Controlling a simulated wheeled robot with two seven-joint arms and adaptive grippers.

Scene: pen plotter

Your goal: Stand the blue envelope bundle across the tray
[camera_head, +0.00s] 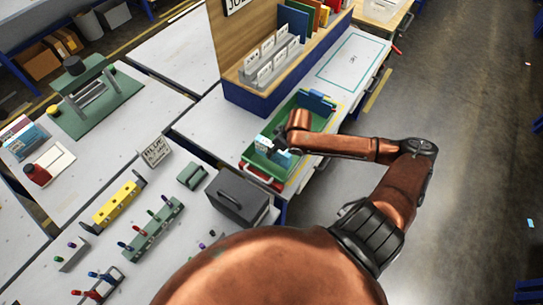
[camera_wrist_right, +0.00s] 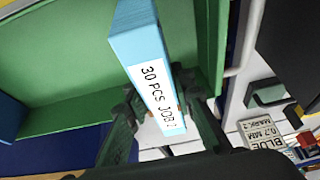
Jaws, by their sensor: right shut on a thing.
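The light blue envelope bundle (camera_wrist_right: 138,42) has a white label reading "30 PCS JOB" and fills the upper middle of the right wrist view. My right gripper (camera_wrist_right: 160,108) is shut on it, with a dark finger on each side. In the head view the bundle (camera_head: 263,142) shows at the near end of the green tray (camera_head: 319,122), beside my right gripper (camera_head: 279,147). The tray's green floor and wall (camera_wrist_right: 60,60) lie behind the bundle in the wrist view. I cannot tell whether the bundle's lower edge touches the tray. My left gripper is not in view.
A darker blue bundle (camera_head: 317,101) sits at the tray's far end. A wooden rack with a blue base (camera_head: 262,101) and upright folders stands behind the tray. A dark grey box (camera_head: 238,199) and a small green box (camera_head: 192,175) stand to the near left.

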